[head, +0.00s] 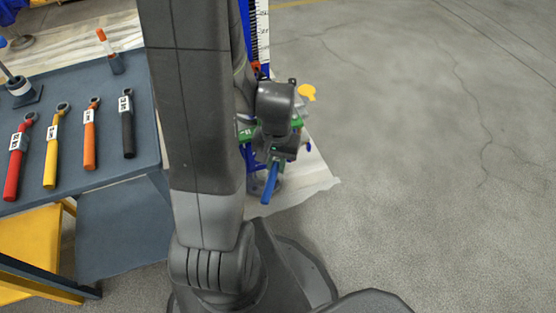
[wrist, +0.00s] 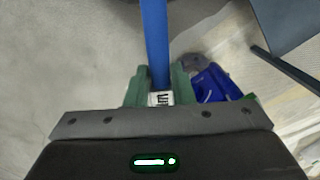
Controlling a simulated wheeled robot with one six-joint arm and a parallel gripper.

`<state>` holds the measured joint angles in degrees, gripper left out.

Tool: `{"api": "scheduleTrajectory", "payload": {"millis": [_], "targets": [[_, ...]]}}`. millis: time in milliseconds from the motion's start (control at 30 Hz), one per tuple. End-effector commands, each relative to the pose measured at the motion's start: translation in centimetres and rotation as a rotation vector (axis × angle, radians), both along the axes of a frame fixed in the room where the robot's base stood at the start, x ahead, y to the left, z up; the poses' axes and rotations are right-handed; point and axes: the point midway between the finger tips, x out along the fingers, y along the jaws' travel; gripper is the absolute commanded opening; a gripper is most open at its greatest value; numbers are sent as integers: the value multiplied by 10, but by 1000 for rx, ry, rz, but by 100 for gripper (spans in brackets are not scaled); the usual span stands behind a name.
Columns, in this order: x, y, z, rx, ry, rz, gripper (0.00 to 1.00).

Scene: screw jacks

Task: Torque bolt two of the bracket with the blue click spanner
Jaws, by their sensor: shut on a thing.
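My gripper (wrist: 158,92) is shut on the blue click spanner (wrist: 155,42), holding it near a white label; the handle points away up the wrist view. In the head view the spanner's blue handle (head: 269,185) hangs tilted below my gripper (head: 274,158). Green parts (head: 247,134) show around the wrist, probably of the bracket; my arm hides most of this area. Bolt two and the spanner's head cannot be made out. A blue part with a grey end (wrist: 212,84) lies just right of the spanner in the wrist view.
A grey table (head: 120,172) at the left carries red (head: 18,157), yellow (head: 51,155), orange (head: 91,138) and black (head: 127,128) spanners. A yellow stool or frame (head: 35,240) stands below. A white scale (head: 262,30) rises behind my arm. The floor at the right is clear.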

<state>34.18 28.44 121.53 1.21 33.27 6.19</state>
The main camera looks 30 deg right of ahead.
Motion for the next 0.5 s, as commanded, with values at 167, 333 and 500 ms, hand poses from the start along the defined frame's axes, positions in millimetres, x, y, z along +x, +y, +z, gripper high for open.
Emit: {"api": "scheduleTrajectory", "payload": {"millis": [167,333,500], "targets": [[21,-19,-8,-1,-1,0,0],[47,-42,-17,-1,-1,2,0],[72,-63,-21,-1,-2,2,0]]}}
